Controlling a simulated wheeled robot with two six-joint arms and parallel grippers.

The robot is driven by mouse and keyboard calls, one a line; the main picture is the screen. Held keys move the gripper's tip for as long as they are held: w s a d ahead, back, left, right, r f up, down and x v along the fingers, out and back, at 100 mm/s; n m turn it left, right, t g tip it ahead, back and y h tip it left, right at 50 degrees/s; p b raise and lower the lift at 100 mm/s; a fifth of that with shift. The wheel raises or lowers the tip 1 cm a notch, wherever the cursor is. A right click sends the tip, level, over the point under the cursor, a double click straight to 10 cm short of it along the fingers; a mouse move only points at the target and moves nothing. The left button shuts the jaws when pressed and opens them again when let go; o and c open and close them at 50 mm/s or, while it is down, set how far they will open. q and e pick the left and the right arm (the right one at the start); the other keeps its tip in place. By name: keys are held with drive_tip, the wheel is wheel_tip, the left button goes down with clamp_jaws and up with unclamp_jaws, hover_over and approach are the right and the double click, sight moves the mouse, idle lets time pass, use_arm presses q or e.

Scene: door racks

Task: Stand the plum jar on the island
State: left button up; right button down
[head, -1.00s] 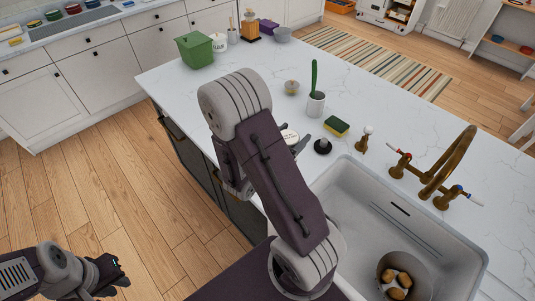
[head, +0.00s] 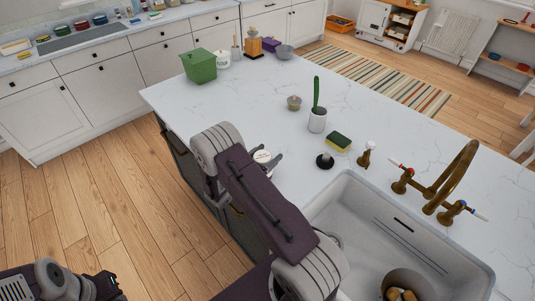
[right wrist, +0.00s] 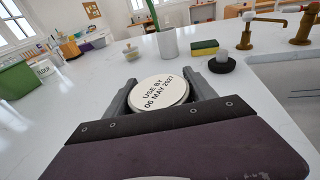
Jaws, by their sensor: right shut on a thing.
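A jar with a round white lid (right wrist: 160,92) is between the fingers of my right gripper (head: 267,163). The lid reads "USE BY 06 MAY 2027". Its lid also shows in the head view (head: 262,156). The gripper is shut on the jar. The jar's body and contents are hidden, so I cannot confirm plum. The jar is over the near edge area of the white marble island (head: 300,170); I cannot tell whether its base touches the top. My left gripper (head: 108,286) is at the lower left above the floor, its jaws unclear.
Near the jar stand a black-based plunger-like item (head: 325,161), a sponge (head: 338,142), a white pot with a green brush (head: 318,121) and a small lidded bowl (head: 294,103). The sink (head: 380,240) is at right. A green bin (head: 200,66) is at far left. Left middle of the island is clear.

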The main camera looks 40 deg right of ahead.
drive_tip(key=shift+w+f, duration=0.1)
drive_tip(key=shift+f, duration=0.1)
drive_tip(key=c, duration=0.6)
unclamp_jaws()
drive_tip(key=shift+s, duration=0.2)
drive_tip(key=o, duration=0.3)
drive_tip(key=shift+w, duration=0.1)
